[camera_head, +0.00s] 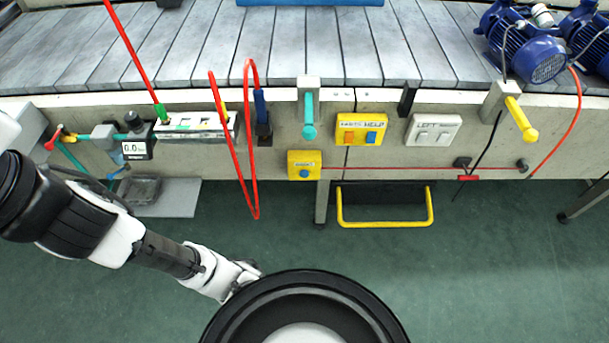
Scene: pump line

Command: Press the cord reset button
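A yellow box (291,159) with a round blue button (304,174) is mounted on the front of the line, left of centre. A thin red cord (410,168) runs right from this box along the front panel; the small label above the button is too small to read surely. My arm reaches in from the left, and its end, with my gripper (250,270), is low over the floor, well below and left of the box. My gripper is small and partly hidden by my round body part, so its fingers cannot be made out. It is apart from the button.
A yellow two-button box (361,129) and a grey switch plate (434,130) sit right of the button box. Teal (309,128) and yellow (521,119) handles stick out. A red hose loop (255,190) hangs left, and a yellow rail (386,223) juts out below. Open floor lies in front.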

